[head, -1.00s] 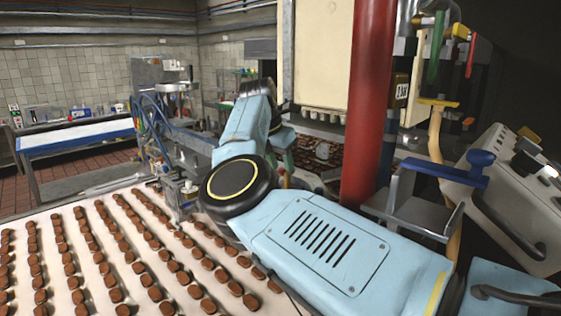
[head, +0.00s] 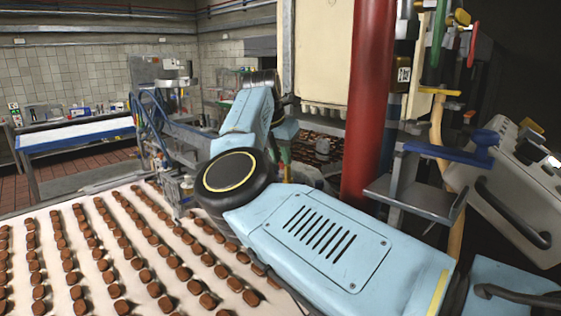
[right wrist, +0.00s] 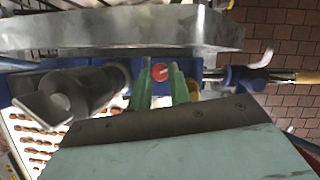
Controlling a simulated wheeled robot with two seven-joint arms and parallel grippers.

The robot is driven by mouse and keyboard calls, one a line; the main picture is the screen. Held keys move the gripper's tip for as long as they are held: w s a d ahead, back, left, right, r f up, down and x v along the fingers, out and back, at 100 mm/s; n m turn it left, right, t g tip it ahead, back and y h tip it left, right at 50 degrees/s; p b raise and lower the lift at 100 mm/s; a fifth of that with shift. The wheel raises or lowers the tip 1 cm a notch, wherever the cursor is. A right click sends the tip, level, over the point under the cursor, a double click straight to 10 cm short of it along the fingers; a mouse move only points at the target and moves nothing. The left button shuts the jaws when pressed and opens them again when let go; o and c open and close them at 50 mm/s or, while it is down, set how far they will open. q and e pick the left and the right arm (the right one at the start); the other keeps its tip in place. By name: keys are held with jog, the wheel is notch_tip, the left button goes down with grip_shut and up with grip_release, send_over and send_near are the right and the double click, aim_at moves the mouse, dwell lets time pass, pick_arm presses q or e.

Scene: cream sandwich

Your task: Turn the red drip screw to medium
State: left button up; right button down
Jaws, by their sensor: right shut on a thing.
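The red drip screw (right wrist: 160,72) shows as a small round red head in the right wrist view, beside the blue parts of the machine. My right gripper (right wrist: 164,84) has green fingers, one on each side of the screw, and is shut on it. The screw's setting cannot be read. In the head view my blue right arm crosses the picture and hides the screw. My left gripper is not in view.
A conveyor (head: 75,195) with rows of brown biscuits fills the lower left. A red post (head: 368,110) stands close behind my right arm. A control box with a handle (head: 515,195) is at the right. In the wrist view a metal cylinder (right wrist: 88,90) lies left of the fingers.

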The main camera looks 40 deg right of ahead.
jog(key=shift+f+n+t+b, duration=0.15)
jog(key=shift+n+t+b, duration=0.35)
jog(key=shift+n+b, duration=0.6)
jog(key=shift+s+d+n+t+y+b, duration=0.15)
jog(key=shift+n+t+y+b, duration=0.2)
jog(key=shift+n+b, duration=0.8)
jog(key=shift+r, duration=0.2)
jog(key=c, duration=1.3)
grip_release()
jog(key=b+v, duration=0.1)
jog(key=v, duration=1.2)
jog(key=shift+r, duration=0.2)
